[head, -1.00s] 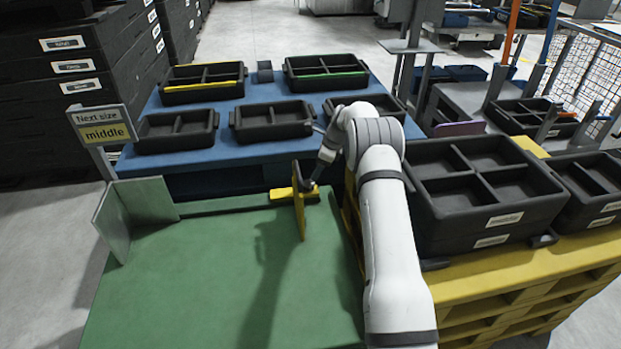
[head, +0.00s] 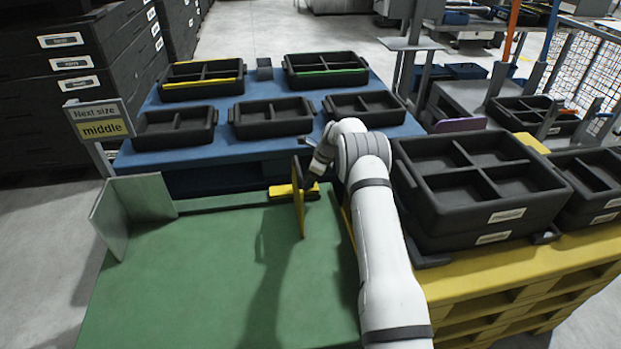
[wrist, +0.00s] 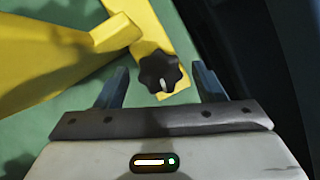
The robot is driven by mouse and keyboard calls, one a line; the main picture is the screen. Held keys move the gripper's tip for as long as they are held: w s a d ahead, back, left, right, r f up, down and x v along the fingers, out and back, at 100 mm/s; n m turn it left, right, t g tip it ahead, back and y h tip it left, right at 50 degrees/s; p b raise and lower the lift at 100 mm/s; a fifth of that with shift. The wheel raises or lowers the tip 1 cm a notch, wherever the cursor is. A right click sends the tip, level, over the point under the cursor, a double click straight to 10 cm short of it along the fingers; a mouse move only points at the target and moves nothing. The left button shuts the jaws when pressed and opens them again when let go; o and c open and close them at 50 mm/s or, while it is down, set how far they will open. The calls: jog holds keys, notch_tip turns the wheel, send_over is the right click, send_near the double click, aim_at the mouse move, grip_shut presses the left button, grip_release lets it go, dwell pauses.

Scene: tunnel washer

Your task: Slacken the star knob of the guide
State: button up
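The guide is a yellow upright plate (head: 298,200) with a yellow foot (head: 282,191), on the far part of the green table (head: 200,275). In the wrist view the guide (wrist: 45,65) fills the upper left. The dark star knob (wrist: 160,73) sits on the yellow foot, with a pale mark on its front. My gripper (wrist: 161,84) is open, one finger on each side of the knob, with visible gaps to both. In the head view my gripper is mostly hidden behind the guide plate and my arm.
A grey corner stop (head: 135,215) stands at the table's left. A sign (head: 100,122) reads "Next size middle". Black divided trays stand on the blue table (head: 225,150) behind. A large black crate (head: 475,180) on a yellow pallet stands close to my arm's right.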

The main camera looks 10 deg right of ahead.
jog(key=c, duration=0.8)
jog(key=shift+c, duration=0.2)
jog(key=n+g+b, duration=0.1)
jog(key=n, duration=0.3)
jog(key=shift+w+f, duration=0.15)
jog(key=shift+n+g+b, duration=0.6)
jog(key=shift+n, duration=0.4)
jog(key=o, duration=1)
jog(key=shift+d+r, duration=0.1)
jog(key=shift+r, duration=0.1)
